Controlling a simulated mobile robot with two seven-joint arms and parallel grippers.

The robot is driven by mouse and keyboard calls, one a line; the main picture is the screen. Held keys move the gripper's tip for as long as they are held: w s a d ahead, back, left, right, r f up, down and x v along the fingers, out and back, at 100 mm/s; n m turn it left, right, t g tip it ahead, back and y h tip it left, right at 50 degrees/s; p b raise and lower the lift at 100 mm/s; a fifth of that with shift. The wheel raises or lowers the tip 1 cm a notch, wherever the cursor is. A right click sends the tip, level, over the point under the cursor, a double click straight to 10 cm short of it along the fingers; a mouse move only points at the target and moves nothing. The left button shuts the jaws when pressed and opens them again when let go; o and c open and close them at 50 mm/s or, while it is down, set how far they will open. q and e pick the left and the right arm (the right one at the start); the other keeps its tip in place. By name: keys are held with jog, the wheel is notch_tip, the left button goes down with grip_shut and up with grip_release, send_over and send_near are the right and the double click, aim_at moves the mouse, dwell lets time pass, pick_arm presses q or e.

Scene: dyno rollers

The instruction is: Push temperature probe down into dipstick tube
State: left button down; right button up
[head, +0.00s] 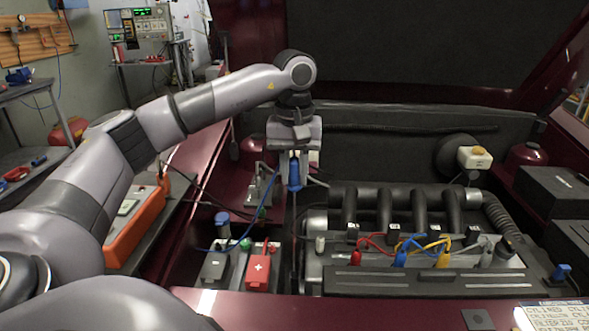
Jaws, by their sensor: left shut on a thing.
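My left gripper (294,160) reaches over the open engine bay, pointing down. It is shut on the blue handle of the temperature probe (294,178). The probe hangs upright, with a thin dark line below the handle running down between the battery and the engine. The dipstick tube is not clearly distinguishable, so I cannot tell whether the probe's tip is inside it. My right gripper is out of view.
The engine (420,255) with colored leads stands right of the probe. The battery with a red terminal cover (258,273) sits to the left. An orange case (138,228) lies on the left fender. A raised hood is behind.

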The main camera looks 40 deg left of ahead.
aim_at(294, 188)
pick_arm(q)
jog(key=shift+f+b, duration=1.05)
jog(key=shift+f, duration=0.95)
